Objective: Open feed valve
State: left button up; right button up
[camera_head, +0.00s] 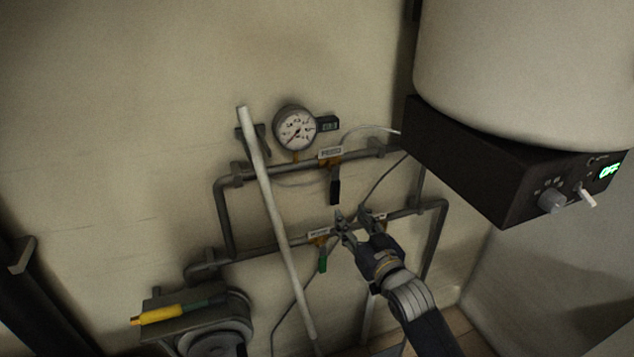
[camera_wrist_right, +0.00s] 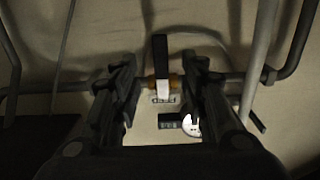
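A valve with a black lever (camera_head: 335,191) sits on the upper pipe under a small label (camera_head: 330,153), too blurred to read surely. Its lever hangs straight down, across the pipe. A second valve with a green lever (camera_head: 323,262) sits on the lower pipe, lever also down. My right gripper (camera_head: 357,216) is open and empty, its fingertips just below and right of the black lever. In the right wrist view, which is turned over, the black lever (camera_wrist_right: 160,50) points up, between the spread fingers of the gripper (camera_wrist_right: 163,78). Contact is not visible. My left gripper is not in view.
A round gauge (camera_head: 295,128) is above the upper pipe. A pale pole (camera_head: 268,200) slants in front of the pipes at left. A dark control box (camera_head: 490,160) under a large pale tank (camera_head: 525,65) juts out at right. A yellow handle (camera_head: 158,315) is low at left.

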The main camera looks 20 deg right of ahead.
aim_at(336, 191)
jog(key=w+p, duration=0.1)
jog(key=w, duration=0.2)
jog(key=w+r+p, duration=0.1)
jog(key=w, duration=0.2)
jog(key=w+r, duration=0.1)
jog(key=w, duration=0.2)
jog(key=shift+w+d+p, duration=0.2)
jog(key=shift+w+p, duration=0.05)
jog(key=shift+p, duration=0.15)
jog(key=shift+w+f, duration=0.15)
jog(key=shift+w, duration=0.55)
grip_shut()
